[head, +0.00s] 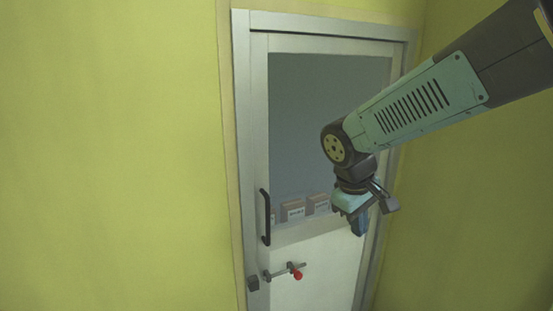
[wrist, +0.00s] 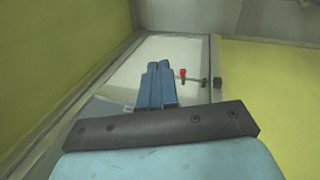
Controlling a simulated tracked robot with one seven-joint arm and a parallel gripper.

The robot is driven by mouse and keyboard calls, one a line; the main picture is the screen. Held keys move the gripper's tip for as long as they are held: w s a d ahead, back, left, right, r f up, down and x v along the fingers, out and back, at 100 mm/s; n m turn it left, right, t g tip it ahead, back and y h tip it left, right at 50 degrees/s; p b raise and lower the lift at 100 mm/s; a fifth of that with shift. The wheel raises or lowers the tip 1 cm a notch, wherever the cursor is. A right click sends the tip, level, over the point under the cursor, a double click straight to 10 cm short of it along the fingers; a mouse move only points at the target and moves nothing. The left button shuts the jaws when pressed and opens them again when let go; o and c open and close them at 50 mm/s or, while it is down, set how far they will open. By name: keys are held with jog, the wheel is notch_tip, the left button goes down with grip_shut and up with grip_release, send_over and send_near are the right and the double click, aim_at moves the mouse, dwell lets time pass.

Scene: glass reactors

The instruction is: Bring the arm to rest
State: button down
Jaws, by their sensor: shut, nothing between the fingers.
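My gripper (head: 361,226) hangs from my arm, pointing down, in front of the right part of a closed door (head: 318,262) in the head view. Its blue fingers are together and empty. In the wrist view my gripper (wrist: 158,66) shows from behind, its two fingers side by side with nothing between them. My arm reaches in from the upper right of the head view, apart from the door handle.
The door has a dark upright handle (head: 265,218) and, below it, a latch with a red knob (head: 297,275). The red knob also shows in the wrist view (wrist: 183,73). Boxes (head: 293,210) show through the glass. Yellow-green walls (head: 110,150) flank the door.

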jog(key=s+d+r+m+t+y, duration=0.2)
jog(key=s+d+r+m+t, duration=0.1)
jog(key=s+d+r+m, duration=0.3)
notch_tip(320, 180, up, 2)
jog(key=s, duration=0.3)
jog(key=shift+m+t+y, duration=0.3)
jog(key=shift+m+t, duration=0.1)
dwell(0.3)
